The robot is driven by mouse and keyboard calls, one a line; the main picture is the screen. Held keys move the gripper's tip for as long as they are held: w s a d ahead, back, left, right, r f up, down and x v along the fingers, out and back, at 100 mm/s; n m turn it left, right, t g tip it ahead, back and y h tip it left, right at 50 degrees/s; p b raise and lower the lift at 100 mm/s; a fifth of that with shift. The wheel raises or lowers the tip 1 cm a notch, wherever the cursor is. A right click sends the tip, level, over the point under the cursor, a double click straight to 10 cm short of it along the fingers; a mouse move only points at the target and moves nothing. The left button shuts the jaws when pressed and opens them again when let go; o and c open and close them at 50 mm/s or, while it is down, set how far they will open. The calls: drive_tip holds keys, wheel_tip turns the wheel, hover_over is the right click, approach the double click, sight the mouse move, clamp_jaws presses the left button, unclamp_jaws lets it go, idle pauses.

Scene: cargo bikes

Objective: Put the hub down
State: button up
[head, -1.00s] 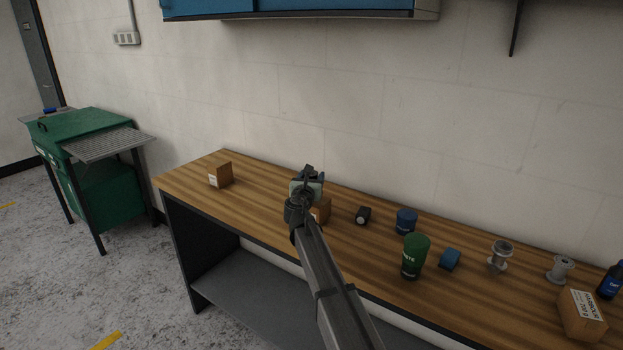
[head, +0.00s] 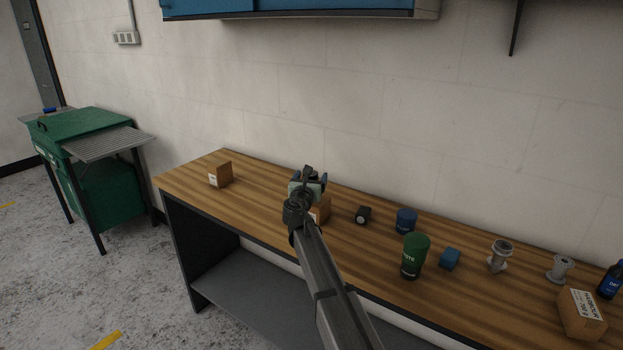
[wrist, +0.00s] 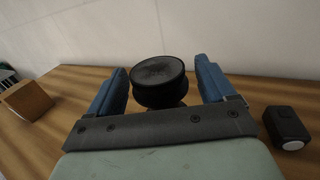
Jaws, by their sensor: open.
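In the wrist view, a dark, round-topped hub (wrist: 158,76) stands upright between the two blue fingers of my gripper (wrist: 161,68). The fingers are open, with a visible gap on each side of the hub. Its lower part is partly hidden, and it appears to rest on the wooden bench (wrist: 70,95). In the head view my gripper (head: 309,178) is over the middle-left of the bench, near the wall, and hides the hub. Two silver hubs stand farther right, one (head: 499,257) beside the other (head: 560,269).
A cardboard box (head: 321,208) is just beside my gripper. A small black item (head: 363,214), a blue tin (head: 405,221), a green tub (head: 415,256) and a blue block (head: 450,259) stand to the right. Another box (head: 221,174) is left, with bare bench between.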

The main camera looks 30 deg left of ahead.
drive_tip(key=v, duration=1.1)
